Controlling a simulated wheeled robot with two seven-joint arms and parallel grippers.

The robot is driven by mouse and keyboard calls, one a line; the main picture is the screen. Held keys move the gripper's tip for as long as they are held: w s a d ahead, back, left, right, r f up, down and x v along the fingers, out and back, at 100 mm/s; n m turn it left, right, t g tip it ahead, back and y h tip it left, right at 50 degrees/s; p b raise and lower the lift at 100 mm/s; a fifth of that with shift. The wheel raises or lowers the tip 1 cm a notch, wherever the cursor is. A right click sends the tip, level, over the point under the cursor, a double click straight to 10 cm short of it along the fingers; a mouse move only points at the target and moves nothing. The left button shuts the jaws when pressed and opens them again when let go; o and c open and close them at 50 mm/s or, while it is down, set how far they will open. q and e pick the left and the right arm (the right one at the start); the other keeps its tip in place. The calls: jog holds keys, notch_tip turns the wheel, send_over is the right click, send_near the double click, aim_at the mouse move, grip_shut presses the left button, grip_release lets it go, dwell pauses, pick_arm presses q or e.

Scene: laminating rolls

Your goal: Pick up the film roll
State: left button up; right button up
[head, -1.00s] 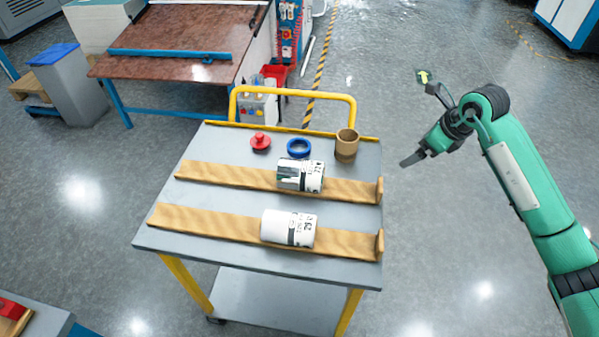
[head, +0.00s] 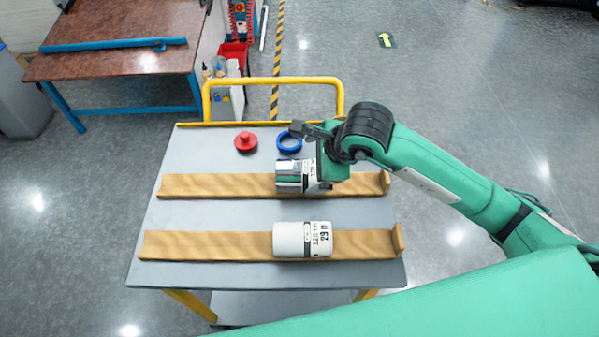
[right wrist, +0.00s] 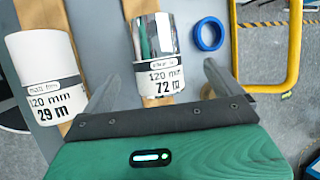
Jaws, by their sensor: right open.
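A silver, mirror-like film roll (head: 289,177) with a white "120 mm 72 m" label lies on the rear wooden rail. It also shows in the right wrist view (right wrist: 154,42). A white film roll (head: 301,241) marked "120 mm 29 m" lies on the front rail, and it shows at the left in the right wrist view (right wrist: 42,62). My right gripper (head: 309,160) is at the silver roll's right end. In the right wrist view its open fingers (right wrist: 160,80) stand either side of the labelled end, without visible contact. My left gripper is out of view.
The rails sit on a grey cart top (head: 205,215) with a yellow handle (head: 275,81). A red knobbed piece (head: 246,141) and a blue ring (head: 289,142) stand behind the rear rail. The cart top's left side is clear.

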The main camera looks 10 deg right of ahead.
aim_at(305, 172)
jog(key=shift+x, duration=1)
jog(key=x, duration=0.1)
jog(key=p+x, duration=0.1)
jog(key=x, duration=0.1)
jog(key=shift+s+a+f, duration=0.15)
jog(key=shift+s+f, duration=0.15)
jog(key=shift+f, duration=0.05)
jog(key=shift+w+a+f, duration=0.1)
jog(key=shift+w+f, duration=0.15)
jog(key=shift+f, duration=0.2)
pick_arm(q)
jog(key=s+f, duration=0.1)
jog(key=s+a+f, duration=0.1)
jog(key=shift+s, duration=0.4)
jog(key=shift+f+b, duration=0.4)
jog(key=shift+b, duration=0.05)
pick_arm(e)
jog(key=shift+f, duration=0.25)
jog(key=shift+c, duration=0.3)
jog(key=c, duration=1.2)
jog(key=shift+c, duration=0.2)
